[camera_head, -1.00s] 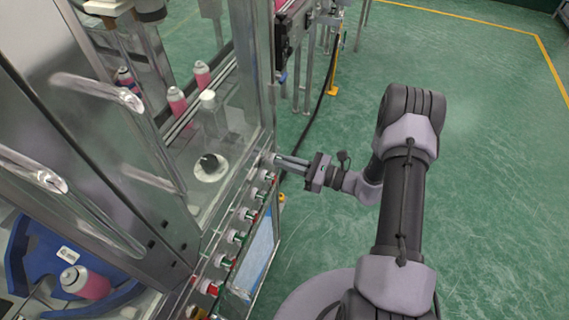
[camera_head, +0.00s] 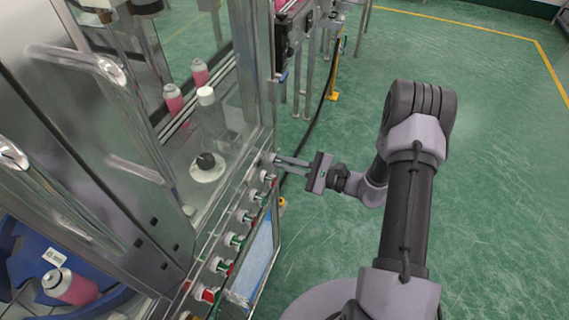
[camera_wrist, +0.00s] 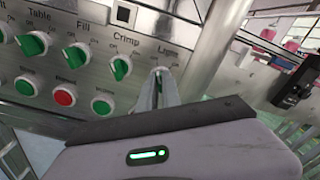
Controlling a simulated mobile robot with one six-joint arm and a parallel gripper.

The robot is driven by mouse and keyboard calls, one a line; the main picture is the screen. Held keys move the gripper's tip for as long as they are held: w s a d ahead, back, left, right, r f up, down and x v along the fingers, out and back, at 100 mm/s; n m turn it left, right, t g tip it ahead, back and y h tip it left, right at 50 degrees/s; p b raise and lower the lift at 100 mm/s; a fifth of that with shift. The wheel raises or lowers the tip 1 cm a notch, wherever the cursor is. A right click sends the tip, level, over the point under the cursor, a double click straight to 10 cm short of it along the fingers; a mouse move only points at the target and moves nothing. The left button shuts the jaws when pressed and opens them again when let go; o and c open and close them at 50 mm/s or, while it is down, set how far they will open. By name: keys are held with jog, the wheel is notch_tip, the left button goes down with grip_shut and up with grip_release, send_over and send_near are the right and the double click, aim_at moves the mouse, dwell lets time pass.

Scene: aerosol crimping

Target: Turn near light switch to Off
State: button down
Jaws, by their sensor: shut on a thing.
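The light switch (camera_wrist: 160,71) is the rightmost knob of the upper row on the machine's panel, under the label "Light" in the wrist view. My gripper (camera_wrist: 161,82) is shut on it, and the fingers hide most of the knob, so I cannot tell which setting it points to. In the head view my gripper (camera_head: 277,160) reaches the far end of the panel from the right. The switch (camera_head: 267,157) shows there only as a small pale spot at the fingertips.
Green knobs for Crimp (camera_wrist: 121,67), Fill (camera_wrist: 77,55) and Table (camera_wrist: 34,43) sit left of the light switch. Below them are green buttons and a red button (camera_wrist: 64,97). A metal post (camera_wrist: 215,45) stands close on the right. Green floor (camera_head: 490,180) is open right of my arm.

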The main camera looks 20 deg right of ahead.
dwell(0.4)
jog(key=c, duration=1.5)
grip_release()
jog(key=shift+c, duration=0.2)
jog(key=p+v, duration=0.3)
jog(key=v, duration=1.4)
jog(key=shift+d+p, duration=0.15)
jog(key=shift+p, duration=0.15)
jog(key=shift+s, duration=0.1)
